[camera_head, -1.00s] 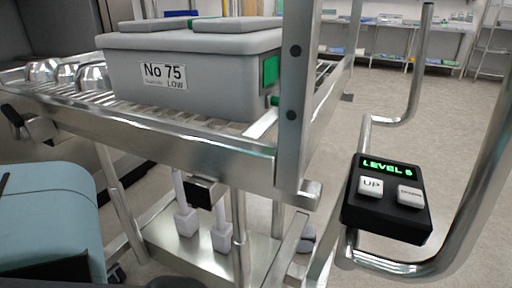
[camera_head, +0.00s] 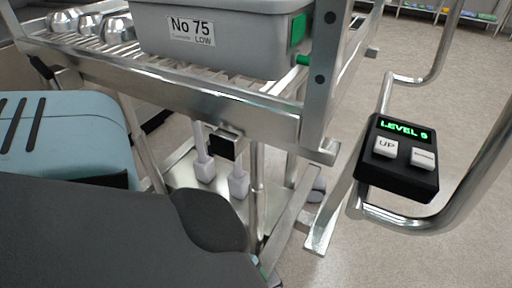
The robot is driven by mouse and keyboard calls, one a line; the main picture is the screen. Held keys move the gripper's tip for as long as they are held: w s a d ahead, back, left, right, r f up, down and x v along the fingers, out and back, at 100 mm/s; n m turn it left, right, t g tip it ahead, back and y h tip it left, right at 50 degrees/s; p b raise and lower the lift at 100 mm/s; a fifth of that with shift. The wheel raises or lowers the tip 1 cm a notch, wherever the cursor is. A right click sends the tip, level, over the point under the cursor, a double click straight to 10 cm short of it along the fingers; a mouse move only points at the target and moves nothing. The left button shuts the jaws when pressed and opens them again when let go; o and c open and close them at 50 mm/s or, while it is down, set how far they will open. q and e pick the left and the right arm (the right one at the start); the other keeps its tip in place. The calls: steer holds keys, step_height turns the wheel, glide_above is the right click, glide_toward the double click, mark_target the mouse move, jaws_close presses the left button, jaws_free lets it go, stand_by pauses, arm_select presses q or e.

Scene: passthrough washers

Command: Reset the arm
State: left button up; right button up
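A dark grey rounded arm link of mine (camera_head: 110,235) fills the lower left of the head view. No fingers of either gripper show, so I cannot see whether they are open or shut. A black control box (camera_head: 400,175) with a green "LEVEL" display and two white buttons, one marked UP (camera_head: 386,147), is fixed to the bent metal handle at the right. Nothing touches the buttons.
A metal rack cart (camera_head: 200,90) stands ahead, carrying a grey bin (camera_head: 225,40) labelled "No 75 LOW" and several shiny metal bowls (camera_head: 118,28). A light blue ribbed body (camera_head: 60,135) is at the left. Open floor (camera_head: 455,90) lies to the right.

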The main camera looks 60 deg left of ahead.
steer(key=shift+s, duration=0.35)
arm_select(q)
steer(key=s+d+r+n+t+p, duration=0.1)
steer(key=s+d+r+n+p, duration=0.25)
steer(key=s+r+p, duration=0.45)
steer(key=s+d+r+n+t+p, duration=0.2)
steer(key=s+d+r+p, duration=0.25)
steer(key=r+p, duration=0.75)
step_height(320, 180, up, 19)
steer(key=s+a+n+t+y+p, duration=0.1)
steer(key=s+n+t+y+p, duration=0.1)
steer(key=p, duration=1.1)
steer(key=shift+s+a+f+n+t+y, duration=0.2)
steer(key=shift+s+n+t+y, duration=0.25)
steer(key=shift+n, duration=0.6)
arm_select(e)
steer(key=w+r+t, duration=0.1)
steer(key=w+r, duration=0.3)
steer(key=r, duration=1.2)
steer(key=w+a+r+t, duration=0.1)
steer(key=w+r, duration=0.3)
steer(key=r, duration=1.2)
steer(key=shift+w+r+t, duration=0.2)
steer(key=shift+r+t, duration=0.2)
steer(key=shift+t, duration=0.3)
arm_select(q)
steer(key=shift+c, duration=0.3)
arm_select(e)
steer(key=shift+a, duration=0.1)
